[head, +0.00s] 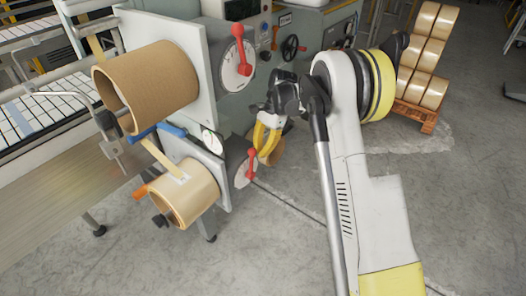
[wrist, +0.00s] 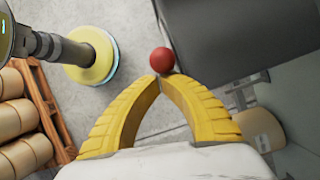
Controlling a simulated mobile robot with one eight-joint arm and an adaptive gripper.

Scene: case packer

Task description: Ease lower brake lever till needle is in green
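The lower brake lever (head: 251,166) is red with a ball knob and stands roughly upright on a pale round plate (head: 241,176) low on the machine. A small round white gauge (head: 212,142) sits to its left; its needle and green zone are too small to read. My gripper (head: 261,155) has yellow fingers pointing down at the lever, close to the knob. In the wrist view, the fingertips (wrist: 160,80) come together just below the red knob (wrist: 162,60). The knob is beyond the tips, not enclosed by them. Whether they touch it cannot be told.
An upper red lever (head: 239,50) with a larger dial is above. A large brown roll (head: 148,86) and a smaller roll (head: 184,193) project at the left. A pallet of rolls (head: 416,113) stands at the back right. The floor right of the machine is mostly clear.

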